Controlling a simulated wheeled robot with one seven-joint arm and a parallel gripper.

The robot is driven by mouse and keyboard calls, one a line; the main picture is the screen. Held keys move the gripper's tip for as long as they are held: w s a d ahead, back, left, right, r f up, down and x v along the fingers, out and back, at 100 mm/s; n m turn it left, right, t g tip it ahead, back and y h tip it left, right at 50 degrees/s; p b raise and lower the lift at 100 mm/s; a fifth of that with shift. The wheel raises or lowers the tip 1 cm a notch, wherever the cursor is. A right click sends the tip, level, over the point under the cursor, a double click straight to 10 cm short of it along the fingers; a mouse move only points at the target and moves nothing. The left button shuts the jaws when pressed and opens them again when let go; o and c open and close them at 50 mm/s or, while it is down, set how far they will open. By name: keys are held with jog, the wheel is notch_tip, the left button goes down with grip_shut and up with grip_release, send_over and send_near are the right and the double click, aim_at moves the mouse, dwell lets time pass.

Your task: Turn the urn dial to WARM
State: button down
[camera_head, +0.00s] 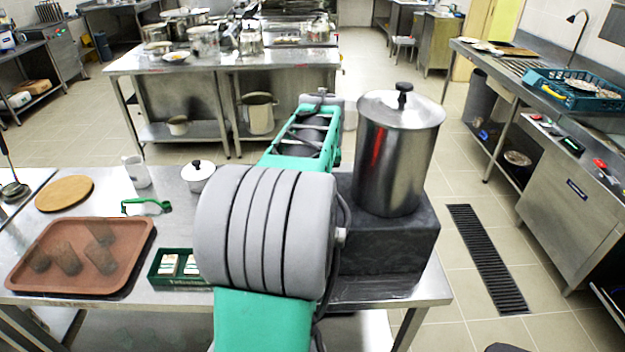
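A tall steel urn (402,155) with a lid and black knob stands upright on a dark block (400,245) at the right end of the near steel table. No dial or WARM marking shows on the side facing this camera. My green and grey arm rises from the bottom middle and reaches forward just left of the urn. It covers part of the block and the table. My gripper cannot be made out, so I cannot see whether it touches anything.
On the near table (75,208) are a brown tray (130,275) with several dark tumblers, a round wooden board (64,193), a white mug (136,171), a white lidded pot (199,178), a green-handled item (146,206) and a green box (160,270).

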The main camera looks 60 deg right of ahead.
jog(key=shift+s, duration=0.1)
dwell(0.5)
jog(key=c, duration=0.9)
grip_release()
jog(key=b+v, duration=0.1)
jog(key=v, duration=0.6)
jog(key=shift+s+r, duration=0.15)
jog(key=shift+r, duration=0.25)
